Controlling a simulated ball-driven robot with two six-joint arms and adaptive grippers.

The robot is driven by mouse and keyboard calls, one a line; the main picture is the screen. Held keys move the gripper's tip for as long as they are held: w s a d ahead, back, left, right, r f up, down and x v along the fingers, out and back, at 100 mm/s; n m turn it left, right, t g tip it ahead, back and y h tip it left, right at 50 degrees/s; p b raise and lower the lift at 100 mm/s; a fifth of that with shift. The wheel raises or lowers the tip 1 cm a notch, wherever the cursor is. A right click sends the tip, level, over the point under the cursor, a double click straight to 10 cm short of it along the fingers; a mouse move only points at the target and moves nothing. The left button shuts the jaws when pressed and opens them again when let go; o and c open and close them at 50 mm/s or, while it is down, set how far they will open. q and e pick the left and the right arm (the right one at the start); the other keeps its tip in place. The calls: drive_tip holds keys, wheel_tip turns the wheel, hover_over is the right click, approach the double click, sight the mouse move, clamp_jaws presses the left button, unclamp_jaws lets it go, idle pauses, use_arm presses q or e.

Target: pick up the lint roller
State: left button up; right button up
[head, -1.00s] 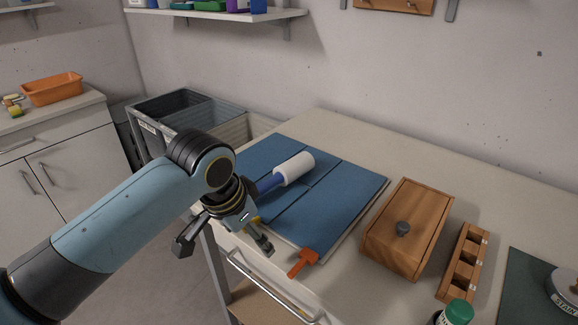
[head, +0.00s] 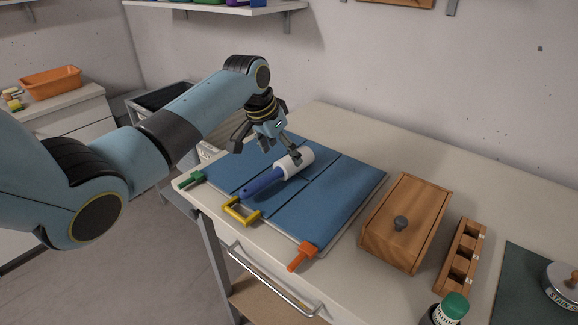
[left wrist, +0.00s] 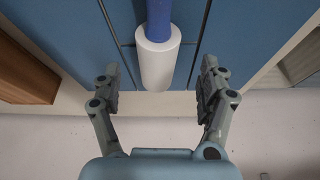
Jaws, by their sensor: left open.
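The lint roller lies on the blue folding board (head: 341,196), its white roll (head: 299,160) toward the back and its blue handle (head: 262,182) toward the front left. In the left wrist view the white roll (left wrist: 157,60) shows between the two fingers and the blue handle (left wrist: 163,16) runs to the top edge. My left gripper (head: 268,150) is open above the roller, near the roll end. In the left wrist view its fingers (left wrist: 160,84) stand apart on both sides of the roll without touching it. My right gripper is not in view.
Green (head: 193,179), yellow (head: 240,211) and orange (head: 302,256) pieces sit along the board's front edge. A wooden box with a knob (head: 407,225), a slotted wooden block (head: 461,258) and a green-capped bottle (head: 455,307) stand to the right. The tabletop behind the board is clear.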

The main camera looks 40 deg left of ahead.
sight(285, 160)
use_arm(q)
drive_tip(key=x, duration=0.5)
drive_tip(key=shift+s+d+f, duration=0.1)
drive_tip(key=shift+d+f, duration=0.05)
drive_tip(key=shift+f, duration=0.1)
drive_tip(key=c, duration=1.3)
